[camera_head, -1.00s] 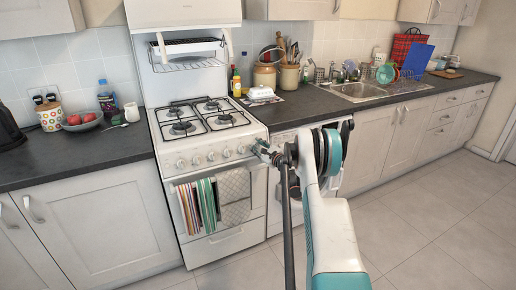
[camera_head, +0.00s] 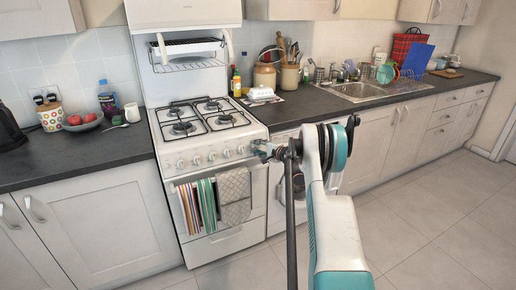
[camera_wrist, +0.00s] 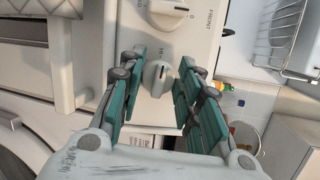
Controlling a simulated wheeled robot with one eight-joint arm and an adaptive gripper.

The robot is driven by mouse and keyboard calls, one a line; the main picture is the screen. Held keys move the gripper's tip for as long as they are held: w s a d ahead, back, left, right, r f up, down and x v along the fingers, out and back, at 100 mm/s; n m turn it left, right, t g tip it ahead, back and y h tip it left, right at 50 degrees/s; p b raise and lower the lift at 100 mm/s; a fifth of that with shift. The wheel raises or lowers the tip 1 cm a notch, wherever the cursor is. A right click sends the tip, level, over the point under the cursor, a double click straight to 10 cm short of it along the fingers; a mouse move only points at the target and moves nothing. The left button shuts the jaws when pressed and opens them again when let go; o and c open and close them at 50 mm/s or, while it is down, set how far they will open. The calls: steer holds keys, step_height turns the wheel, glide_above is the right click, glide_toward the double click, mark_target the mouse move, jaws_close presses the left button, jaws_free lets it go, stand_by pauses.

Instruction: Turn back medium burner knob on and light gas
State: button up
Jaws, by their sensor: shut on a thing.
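The white gas stove (camera_head: 215,125) stands left of centre, with a row of knobs along its front panel. In the wrist view, a light grey knob (camera_wrist: 157,78) lies between the teal fingers of my gripper (camera_wrist: 160,72), at the end of the panel. My gripper is shut on this knob, though some gap shows beside it. Another knob (camera_wrist: 168,10), beside the word FRONT, lies just beyond. In the head view, my gripper (camera_head: 262,149) is at the right end of the knob row and hides the knob there. No flame is visible on the burners (camera_head: 198,114).
Striped and grey towels (camera_head: 234,197) hang on the oven handle below the knobs. A dark counter (camera_head: 320,105) with jars and a butter dish (camera_head: 261,93) adjoins the stove's right side. The floor (camera_head: 430,230) at right is clear.

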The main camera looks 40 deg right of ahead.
steer(key=shift+f+n, duration=0.1)
steer(key=shift+n, duration=0.5)
steer(key=o, duration=1)
steer(key=shift+c, duration=0.2)
steer(key=v, duration=1.2)
steer(key=shift+r, duration=0.2)
steer(key=shift+c, duration=0.4)
jaws_close()
